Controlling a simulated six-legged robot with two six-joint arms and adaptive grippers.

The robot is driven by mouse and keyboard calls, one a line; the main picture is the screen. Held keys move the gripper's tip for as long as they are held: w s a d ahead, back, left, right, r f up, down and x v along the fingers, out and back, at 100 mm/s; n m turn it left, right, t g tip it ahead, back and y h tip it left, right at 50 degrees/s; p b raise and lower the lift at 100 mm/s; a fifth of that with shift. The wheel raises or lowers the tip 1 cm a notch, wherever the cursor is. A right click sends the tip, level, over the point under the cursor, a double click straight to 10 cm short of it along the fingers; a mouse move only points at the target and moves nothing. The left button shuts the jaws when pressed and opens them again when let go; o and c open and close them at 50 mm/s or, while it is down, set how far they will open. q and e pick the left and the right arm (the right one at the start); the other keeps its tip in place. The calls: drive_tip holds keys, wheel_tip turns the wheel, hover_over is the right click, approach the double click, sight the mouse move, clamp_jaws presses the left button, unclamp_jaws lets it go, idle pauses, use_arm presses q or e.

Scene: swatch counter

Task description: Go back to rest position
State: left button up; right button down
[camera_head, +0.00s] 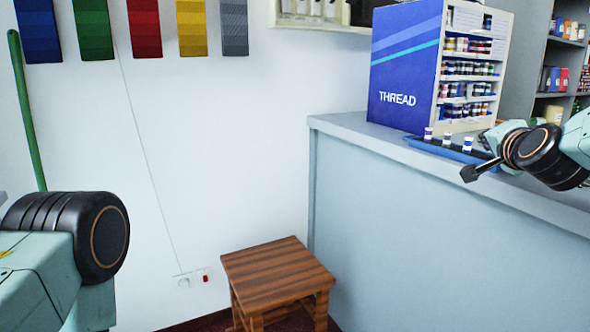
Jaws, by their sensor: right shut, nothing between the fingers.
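My right gripper (470,173) is in front of the counter at the right, near the blue tray. It is shut and empty, and its dark fingertips point left. My right arm comes in from the right edge. At the lower left a dark joint and pale green link of my left arm show. My left gripper is not in view.
A grey counter (400,215) fills the right side. On it stand a blue thread cabinet (402,70) and a blue tray (430,149) with several spools. A wooden stool (275,272) stands left of the counter. Colour swatches (143,28) hang on the wall.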

drive_tip(key=s+a+f+n+g+y+p, duration=0.1)
drive_tip(key=s+a+f+n+g, duration=0.4)
drive_tip(key=f, duration=0.6)
drive_tip(key=s+a+f+n+y, duration=0.1)
drive_tip(key=s+a+f, duration=0.2)
drive_tip(key=s+f, duration=0.5)
drive_tip(key=s+a+f+n+g+y+p, duration=0.1)
drive_tip(key=s+a+f+n+g, duration=0.25)
drive_tip(key=f, duration=0.95)
use_arm(q)
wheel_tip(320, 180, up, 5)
drive_tip(key=p, duration=0.2)
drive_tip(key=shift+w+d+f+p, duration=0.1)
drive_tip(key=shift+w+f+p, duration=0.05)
drive_tip(key=shift+p, duration=0.15)
use_arm(e)
drive_tip(key=s+a+f+n+g, duration=0.1)
drive_tip(key=s+f, duration=0.3)
drive_tip(key=s, duration=0.6)
drive_tip(key=s+a+f+n+g, duration=0.1)
drive_tip(key=s+f+g, duration=0.3)
drive_tip(key=s, duration=0.6)
drive_tip(key=s+a+f+n+g, duration=0.1)
drive_tip(key=s+f, duration=0.4)
drive_tip(key=s, duration=0.6)
drive_tip(key=shift+a+f+n+g, duration=0.4)
drive_tip(key=shift+a+g, duration=0.25)
drive_tip(key=shift+g, duration=0.1)
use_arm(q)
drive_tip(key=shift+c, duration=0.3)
